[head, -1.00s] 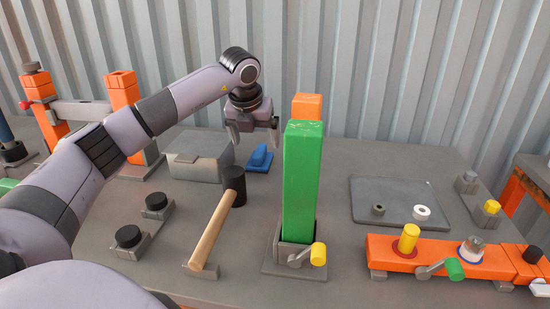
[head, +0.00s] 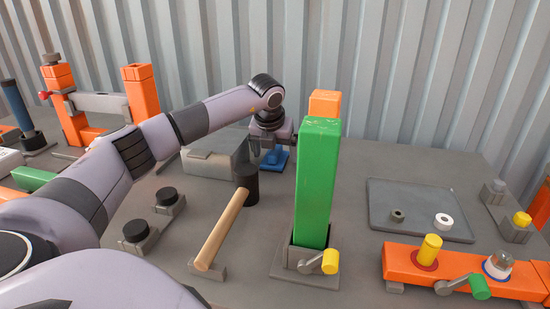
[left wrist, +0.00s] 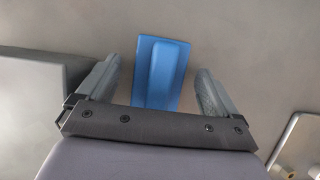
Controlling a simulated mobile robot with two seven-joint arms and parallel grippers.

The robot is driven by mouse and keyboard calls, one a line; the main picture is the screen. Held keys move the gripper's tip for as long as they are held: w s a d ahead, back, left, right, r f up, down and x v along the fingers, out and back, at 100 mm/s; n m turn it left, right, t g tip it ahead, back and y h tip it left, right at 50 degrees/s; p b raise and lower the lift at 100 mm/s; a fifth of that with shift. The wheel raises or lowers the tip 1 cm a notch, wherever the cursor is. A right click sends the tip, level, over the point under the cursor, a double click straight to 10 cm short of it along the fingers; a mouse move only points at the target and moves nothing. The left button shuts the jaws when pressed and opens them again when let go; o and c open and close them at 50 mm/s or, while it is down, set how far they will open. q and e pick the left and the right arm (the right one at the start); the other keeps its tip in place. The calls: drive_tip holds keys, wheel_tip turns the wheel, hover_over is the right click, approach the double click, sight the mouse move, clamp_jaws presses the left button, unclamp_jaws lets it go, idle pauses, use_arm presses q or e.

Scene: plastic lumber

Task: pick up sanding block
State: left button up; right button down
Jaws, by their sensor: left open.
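The sanding block, a blue block with a raised grip along its top, lies on the grey table; it shows in the head view (head: 278,163), partly hidden by my left gripper (head: 271,151). In the left wrist view the block (left wrist: 162,70) lies between the two fingers of my left gripper (left wrist: 158,68), with a gap on each side. The left gripper is open, empty and just above the block. My right gripper is in neither view.
A grey box (head: 208,163) stands close on the left of the block. A hammer (head: 222,230) lies in front. A tall green post (head: 317,185) and an orange post (head: 325,104) stand to the right. A dark mat (head: 420,215) lies further right.

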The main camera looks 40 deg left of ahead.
use_arm(q)
drive_tip(key=c, duration=1.2)
drive_tip(key=shift+r, duration=0.15)
wheel_tip(320, 180, up, 20)
drive_tip(key=shift+f+p, duration=0.1)
drive_tip(key=shift+p, duration=1.1)
drive_tip(key=o, duration=0.5)
drive_tip(key=c, duration=0.3)
